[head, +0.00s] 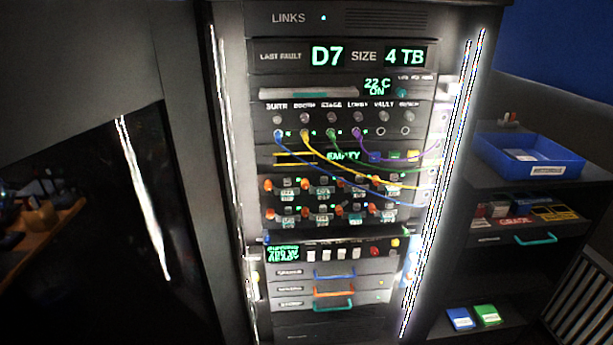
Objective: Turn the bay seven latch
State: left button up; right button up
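Two rows of drive bays with orange latches sit mid-height in the rack, an upper row (303,186) and a lower row (304,214). Each bay has an orange latch and a small lit label. The labels are too small to read, so I cannot tell which latch is bay seven. The latches' exact turn positions are also too small to tell. A display (327,56) above reads "LAST FAULT D7". Neither of my grippers is in view.
Blue, yellow, green and purple cables (400,170) loop from the jack panel to the rack's right side, some crossing near the bays. Drawers with coloured handles (334,292) are below. A shelf with a blue bin (535,165) stands right.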

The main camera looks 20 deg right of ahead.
aim_at(338, 209)
jog(key=z, duration=0.5)
jog(key=k, duration=0.55)
jog(key=z, duration=1.1)
jog(key=i, duration=1)
jog(key=z, duration=0.3)
